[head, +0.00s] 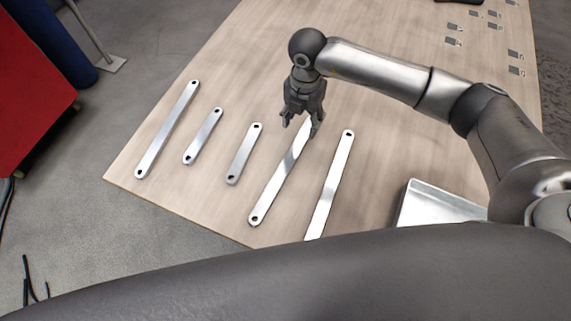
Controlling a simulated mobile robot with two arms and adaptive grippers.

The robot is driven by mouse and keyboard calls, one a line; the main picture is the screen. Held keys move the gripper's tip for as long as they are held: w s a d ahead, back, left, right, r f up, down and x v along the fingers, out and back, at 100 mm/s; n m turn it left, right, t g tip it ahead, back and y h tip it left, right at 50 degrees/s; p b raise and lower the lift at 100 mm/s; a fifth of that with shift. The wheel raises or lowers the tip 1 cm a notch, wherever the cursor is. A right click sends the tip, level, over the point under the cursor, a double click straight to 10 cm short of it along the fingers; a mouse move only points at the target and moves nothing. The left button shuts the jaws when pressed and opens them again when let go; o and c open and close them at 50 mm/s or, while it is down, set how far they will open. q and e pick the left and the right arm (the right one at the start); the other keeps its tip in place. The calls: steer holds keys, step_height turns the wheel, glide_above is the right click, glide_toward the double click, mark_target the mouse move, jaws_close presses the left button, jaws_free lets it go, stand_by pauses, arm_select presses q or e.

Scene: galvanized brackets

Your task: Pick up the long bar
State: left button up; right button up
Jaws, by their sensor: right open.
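Several flat galvanized bars with a hole at each visible end lie apart on the wooden table. One long bar (279,181) runs up under my right gripper (301,127), which hides its far end. That gripper points down and is open, with its fingertips to either side of this bar in the picture. I cannot tell how high above it they are. Another long bar (332,182) lies to the right, its near end cut off by my body. A third long bar (167,130) lies at the far left. My left gripper is not in view.
Two shorter bars, one (203,136) and another (244,154), lie between the long ones. A metal tray (407,207) sits at right, partly hidden. Small plates (453,41) lie at the far right of the table (215,205). The table edge is close to the bars' near ends.

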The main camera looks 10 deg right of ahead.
mark_target(301, 139)
step_height(301, 139, down, 2)
steer(key=shift+b, duration=0.35)
steer(key=shift+w+f, duration=0.15)
steer(key=shift+f, duration=0.15)
steer(key=shift+f+b, duration=0.65)
steer(key=shift+f, duration=0.05)
step_height(301, 139, down, 3)
steer(key=shift+d+f+b, duration=0.1)
steer(key=shift+f+b, duration=0.05)
steer(key=shift+b, duration=1.05)
steer(key=shift+f, duration=0.3)
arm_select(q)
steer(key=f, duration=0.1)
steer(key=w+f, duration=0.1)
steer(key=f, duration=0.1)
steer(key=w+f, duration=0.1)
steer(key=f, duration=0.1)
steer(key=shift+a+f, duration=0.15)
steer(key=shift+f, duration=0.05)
arm_select(e)
steer(key=c, duration=0.7)
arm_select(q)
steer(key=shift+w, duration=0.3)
arm_select(e)
steer(key=shift+r, duration=0.1)
jaws_close()
